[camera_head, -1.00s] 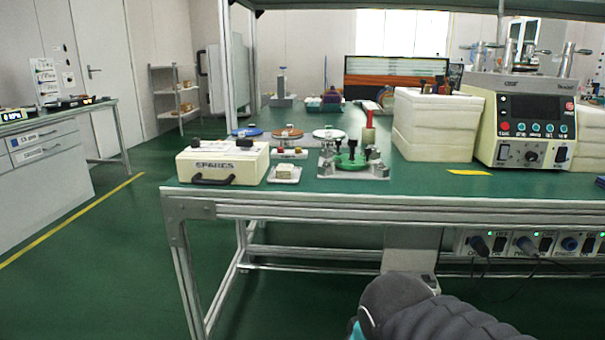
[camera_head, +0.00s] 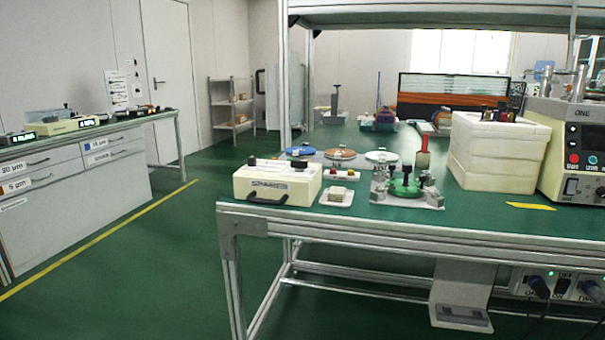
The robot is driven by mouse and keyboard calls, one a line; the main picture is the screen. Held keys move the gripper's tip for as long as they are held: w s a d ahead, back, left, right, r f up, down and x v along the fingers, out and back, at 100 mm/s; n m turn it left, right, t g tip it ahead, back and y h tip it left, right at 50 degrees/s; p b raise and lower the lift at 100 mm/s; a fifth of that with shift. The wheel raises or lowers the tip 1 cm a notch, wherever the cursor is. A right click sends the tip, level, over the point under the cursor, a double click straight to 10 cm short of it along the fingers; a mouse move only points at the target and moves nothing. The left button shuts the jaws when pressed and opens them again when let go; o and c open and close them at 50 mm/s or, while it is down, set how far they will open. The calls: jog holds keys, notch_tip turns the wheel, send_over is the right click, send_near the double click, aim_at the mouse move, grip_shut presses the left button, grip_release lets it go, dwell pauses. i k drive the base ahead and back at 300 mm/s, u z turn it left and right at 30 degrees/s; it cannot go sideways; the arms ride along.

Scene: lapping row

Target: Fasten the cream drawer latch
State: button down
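A cream box (camera_head: 277,182) with a dark handle on its front sits at the left front corner of the green bench. Its label is blurred now. Two small dark knobs or latch parts (camera_head: 299,164) show on its top edge; I cannot tell whether either is fastened. It looks like the task's cream drawer. My gripper and arm are out of this view.
The green-topped bench (camera_head: 480,222) has a metal frame. Right of the box stand a small white dish (camera_head: 336,197), a fixture with a green disc (camera_head: 405,186), white foam blocks (camera_head: 497,150) and a cream control unit (camera_head: 578,150). Green floor lies open at left.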

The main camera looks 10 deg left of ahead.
aim_at(300, 165)
jog(key=k, duration=0.6)
jog(key=u, duration=0.8)
jog(key=i, duration=1.45)
jog(key=z, duration=0.35)
